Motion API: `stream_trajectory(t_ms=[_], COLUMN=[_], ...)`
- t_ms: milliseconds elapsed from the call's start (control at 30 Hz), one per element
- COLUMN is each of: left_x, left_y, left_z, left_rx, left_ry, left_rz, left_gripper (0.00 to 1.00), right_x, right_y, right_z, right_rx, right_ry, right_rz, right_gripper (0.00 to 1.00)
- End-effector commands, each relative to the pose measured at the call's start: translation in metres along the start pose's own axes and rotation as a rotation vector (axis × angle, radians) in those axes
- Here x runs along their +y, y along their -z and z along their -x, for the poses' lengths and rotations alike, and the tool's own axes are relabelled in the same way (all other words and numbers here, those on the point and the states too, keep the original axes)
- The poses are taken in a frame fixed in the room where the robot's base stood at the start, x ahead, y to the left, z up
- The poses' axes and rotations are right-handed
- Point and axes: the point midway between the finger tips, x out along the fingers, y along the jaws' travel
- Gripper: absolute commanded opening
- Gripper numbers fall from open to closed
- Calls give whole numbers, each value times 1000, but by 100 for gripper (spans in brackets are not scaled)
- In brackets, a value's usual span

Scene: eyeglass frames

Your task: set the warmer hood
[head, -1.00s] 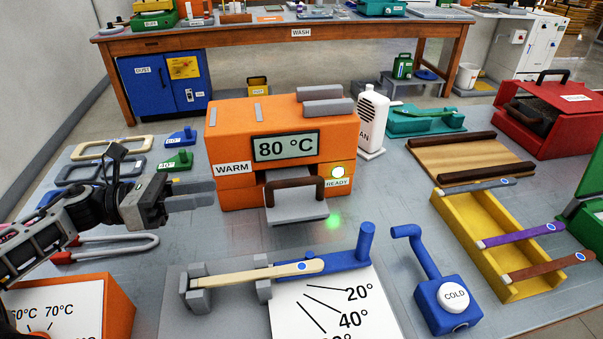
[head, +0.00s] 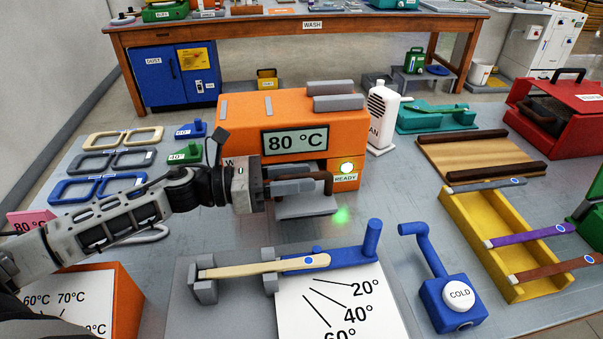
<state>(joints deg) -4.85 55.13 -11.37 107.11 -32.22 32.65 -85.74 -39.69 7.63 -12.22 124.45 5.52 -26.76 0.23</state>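The orange warmer (head: 240,125) stands at the middle of the bench, its display (head: 295,141) reading 80 °C. A brown handle (head: 328,184) sits over a grey plate (head: 305,208) that sticks out from its lower front. My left gripper (head: 311,179) is at the handle, fingers pointing right, with a gap showing between them. The fingers overlap the handle in view, and I cannot tell whether they touch it. The gripper hides part of the handle and the WARM label. My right gripper is not in view.
The READY lamp (head: 347,167) is lit, and green light falls on the bench. In front stands an angle gauge with a cream temple arm (head: 240,269). A blue COLD unit (head: 452,303), yellow tray (head: 477,252) and white fan (head: 382,118) stand to the right. Eyeglass frames (head: 105,161) lie left.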

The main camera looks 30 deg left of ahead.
Motion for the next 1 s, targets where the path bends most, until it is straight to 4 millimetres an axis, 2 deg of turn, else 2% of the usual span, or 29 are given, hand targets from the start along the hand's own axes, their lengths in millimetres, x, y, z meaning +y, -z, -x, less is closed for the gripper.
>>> stream_trajectory(t_ms=[133, 433, 467, 567, 600, 767, 1000], left_x=[0, 0, 0, 0, 0, -2, -25], left_y=[-1, 0, 0, 0, 0, 0, 5], left_z=[-9, -11, -11, -11, -11, -12, -20], left_rx=[0, 0, 0, 0, 0, 0, 0], left_ry=[0, 0, 0, 0, 0, 1, 1], left_rz=[-1, 0, 0, 0, 0, 1, 4], left_gripper=[36, 36, 31, 3, 0, 0, 0], right_x=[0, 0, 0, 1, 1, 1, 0], right_y=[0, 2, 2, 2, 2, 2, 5], right_z=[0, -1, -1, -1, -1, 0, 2], right_rx=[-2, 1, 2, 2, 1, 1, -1], right_ry=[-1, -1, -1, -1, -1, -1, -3], right_rz=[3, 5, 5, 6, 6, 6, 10], right_gripper=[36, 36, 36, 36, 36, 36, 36])
